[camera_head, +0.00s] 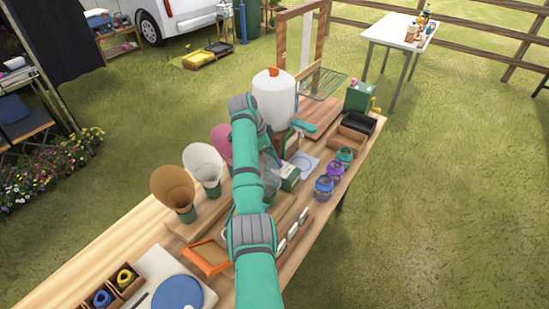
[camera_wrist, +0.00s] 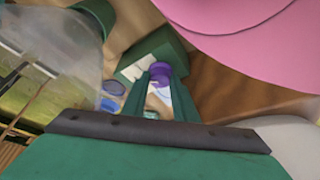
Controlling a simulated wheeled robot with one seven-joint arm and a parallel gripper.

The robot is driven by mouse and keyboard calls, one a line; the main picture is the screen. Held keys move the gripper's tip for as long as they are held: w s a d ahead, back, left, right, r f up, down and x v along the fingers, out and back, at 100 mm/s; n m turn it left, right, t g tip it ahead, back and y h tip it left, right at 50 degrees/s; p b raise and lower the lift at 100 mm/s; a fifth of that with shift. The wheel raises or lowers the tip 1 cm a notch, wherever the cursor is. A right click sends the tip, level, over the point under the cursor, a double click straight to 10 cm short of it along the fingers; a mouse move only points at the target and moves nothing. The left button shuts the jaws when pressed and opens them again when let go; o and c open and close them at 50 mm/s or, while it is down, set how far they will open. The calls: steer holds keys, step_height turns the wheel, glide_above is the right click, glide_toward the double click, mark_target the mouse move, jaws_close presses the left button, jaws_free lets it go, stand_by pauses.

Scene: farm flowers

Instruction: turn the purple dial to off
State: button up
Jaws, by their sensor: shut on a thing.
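The purple dial (camera_wrist: 160,69) shows near the middle of the wrist view, against a green box with a pale panel (camera_wrist: 139,66). My gripper (camera_wrist: 160,84) reaches toward it with its two teal fingers, one on each side, and is shut on the dial. The dial's pointer and markings are too small to read. In the head view, my arm hides the gripper and the dial. A green and white box (camera_head: 288,178) shows just right of my arm there.
A pink cone (camera_head: 222,143) stands close to the gripper and fills the wrist view's upper right. A clear container (camera_wrist: 55,50) is at its left. White (camera_head: 203,165) and brown cones (camera_head: 173,188), a white tank (camera_head: 274,98) and purple-lidded jars (camera_head: 324,186) share the bench.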

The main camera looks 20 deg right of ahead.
steer(key=shift+r, duration=0.1)
steer(key=o, duration=1)
steer(key=v, duration=1)
steer(key=shift+a+r, duration=0.1)
steer(key=shift+r, duration=0.3)
